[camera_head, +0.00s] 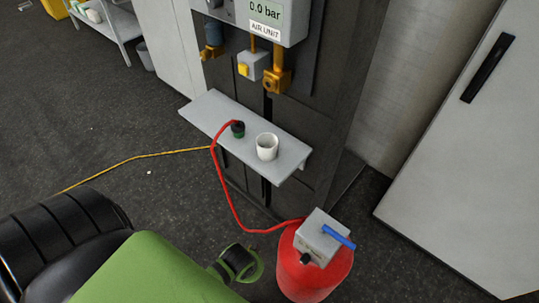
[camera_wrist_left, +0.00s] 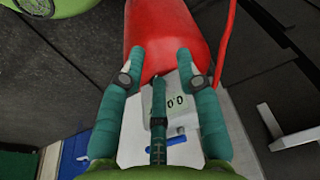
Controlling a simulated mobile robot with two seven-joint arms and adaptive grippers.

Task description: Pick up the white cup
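The white cup (camera_head: 267,147) stands upright on a narrow grey shelf (camera_head: 210,110) in the head view, toward the shelf's right end. A black and green hose end (camera_head: 238,130) stands on the shelf just left of the cup, apart from it. In the left wrist view, my left gripper (camera_wrist_left: 161,65) has its teal fingers spread, with nothing held between them. Beyond them are a red tank and a grey box; the cup cannot be made out there. I cannot clearly make out the left gripper in the head view. My right gripper is in neither view.
A red tank (camera_head: 312,277) with a grey box (camera_head: 316,234) and blue lever (camera_head: 339,236) stands in front of the shelf. A red hose (camera_head: 224,180) runs down from the shelf to it. The air unit (camera_head: 266,15) hangs above. Dark floor lies open to the left.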

